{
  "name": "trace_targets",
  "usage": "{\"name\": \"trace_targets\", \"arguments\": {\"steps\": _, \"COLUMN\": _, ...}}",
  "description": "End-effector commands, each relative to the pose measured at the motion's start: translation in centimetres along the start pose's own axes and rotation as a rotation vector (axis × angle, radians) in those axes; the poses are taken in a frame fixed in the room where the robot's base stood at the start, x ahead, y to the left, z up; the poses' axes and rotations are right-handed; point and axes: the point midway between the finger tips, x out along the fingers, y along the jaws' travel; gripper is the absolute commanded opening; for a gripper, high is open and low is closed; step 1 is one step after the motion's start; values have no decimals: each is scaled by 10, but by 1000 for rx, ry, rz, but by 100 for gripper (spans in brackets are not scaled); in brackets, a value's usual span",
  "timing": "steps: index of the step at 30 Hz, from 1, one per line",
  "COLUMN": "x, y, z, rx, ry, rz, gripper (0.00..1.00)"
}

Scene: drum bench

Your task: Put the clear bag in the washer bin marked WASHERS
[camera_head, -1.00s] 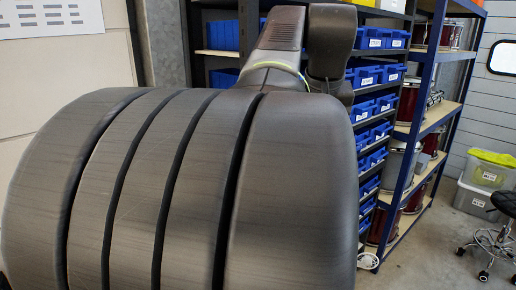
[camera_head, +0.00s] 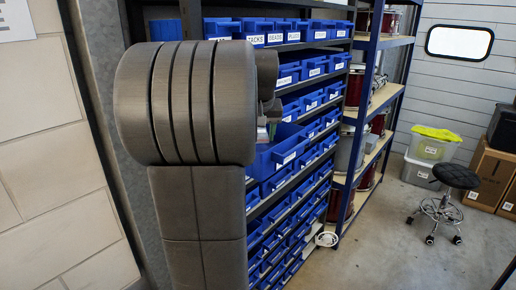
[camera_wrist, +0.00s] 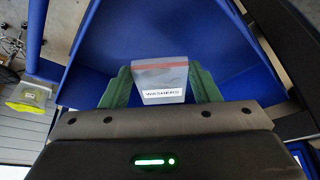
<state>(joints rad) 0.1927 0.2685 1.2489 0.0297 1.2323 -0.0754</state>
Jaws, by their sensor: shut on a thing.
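In the wrist view, my gripper (camera_wrist: 162,88) has green fingers shut on the clear bag (camera_wrist: 163,72). The bag is small and see-through, with a red strip along its top edge and a white label reading WASHERS. A blue bin (camera_wrist: 205,35) fills the view behind the bag. I cannot tell whether the bag is inside the bin or above it. Just right of the arm a large blue bin (camera_head: 262,166) sticks out from the shelf. Its label is too small to read.
The dark shelf rack holds many blue labelled bins (camera_head: 305,68) in rows. A blue-framed rack (camera_head: 362,100) with drums stands to its right. A black stool (camera_head: 455,176) and cardboard boxes (camera_head: 490,176) stand farther right. The floor (camera_head: 385,245) between is clear.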

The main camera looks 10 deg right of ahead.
Motion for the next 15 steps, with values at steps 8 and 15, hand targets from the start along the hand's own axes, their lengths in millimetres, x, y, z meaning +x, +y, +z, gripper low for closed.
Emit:
{"name": "trace_targets", "arguments": {"steps": 8, "x": 28, "y": 0, "z": 12, "rx": 0, "ry": -3, "rz": 0, "gripper": 33}}
{"name": "trace_targets", "arguments": {"steps": 15, "x": 46, "y": 0, "z": 19, "rx": 0, "ry": 1, "rz": 0, "gripper": 33}}
